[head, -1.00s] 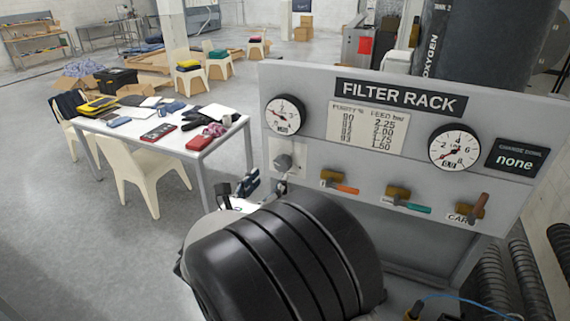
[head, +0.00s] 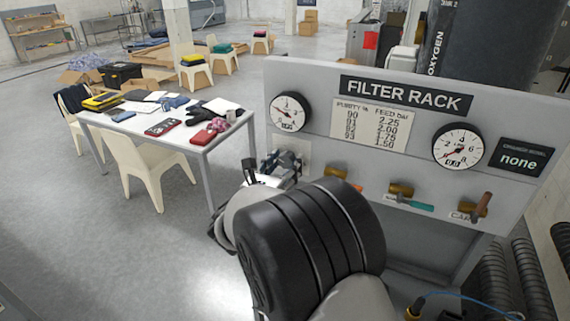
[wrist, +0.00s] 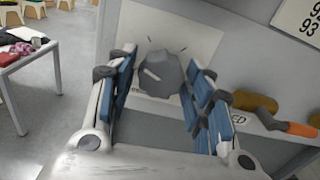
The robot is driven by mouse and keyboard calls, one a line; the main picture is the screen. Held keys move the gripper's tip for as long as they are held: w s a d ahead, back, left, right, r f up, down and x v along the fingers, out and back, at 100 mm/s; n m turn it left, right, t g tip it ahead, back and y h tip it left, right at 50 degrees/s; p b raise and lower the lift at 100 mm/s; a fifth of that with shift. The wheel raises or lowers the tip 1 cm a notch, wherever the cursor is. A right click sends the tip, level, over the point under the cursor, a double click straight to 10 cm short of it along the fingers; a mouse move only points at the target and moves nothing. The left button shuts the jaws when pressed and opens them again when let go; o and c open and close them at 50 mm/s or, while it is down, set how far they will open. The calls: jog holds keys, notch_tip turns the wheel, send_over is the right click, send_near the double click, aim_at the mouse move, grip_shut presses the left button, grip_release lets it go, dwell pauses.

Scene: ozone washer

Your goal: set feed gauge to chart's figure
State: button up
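The left dial gauge (head: 290,112) is on the upper left of the FILTER RACK panel; its small readout is too blurred to read. The chart (head: 371,124) beside it pairs purity 90, 91, 92, 93 with feed 2.25, 2.00, 1.75, 1.50 bar. The right dial gauge (head: 459,147) seems to read 0.0. A grey knob (wrist: 160,72) sits on a pale plate below the left gauge. My gripper (wrist: 163,85) is open, its blue-padded fingers on either side of the knob, with gaps visible. In the head view my gripper (head: 283,165) largely hides the knob.
An orange-handled valve (wrist: 270,110) is close to the right finger. A teal-handled valve (head: 408,197) and a brown-handled valve (head: 474,208) are farther right. A display (head: 520,158) reads "none". A table (head: 198,139) with folded items stands left.

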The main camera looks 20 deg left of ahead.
jog(key=c, duration=0.8)
jog(key=shift+f+b, duration=0.1)
jog(key=shift+b, duration=0.4)
jog(key=m+b, duration=0.1)
jog(key=b, duration=0.1)
jog(key=shift+f+m+b, duration=0.2)
jog(key=shift+m+b, duration=0.2)
jog(key=m+b, duration=0.2)
jog(key=b, duration=0.2)
jog(key=shift+a, duration=0.1)
jog(key=shift+r+m+b, duration=0.1)
jog(key=shift+m+b, duration=0.5)
jog(key=shift+b, duration=0.3)
jog(key=shift+r, duration=0.15)
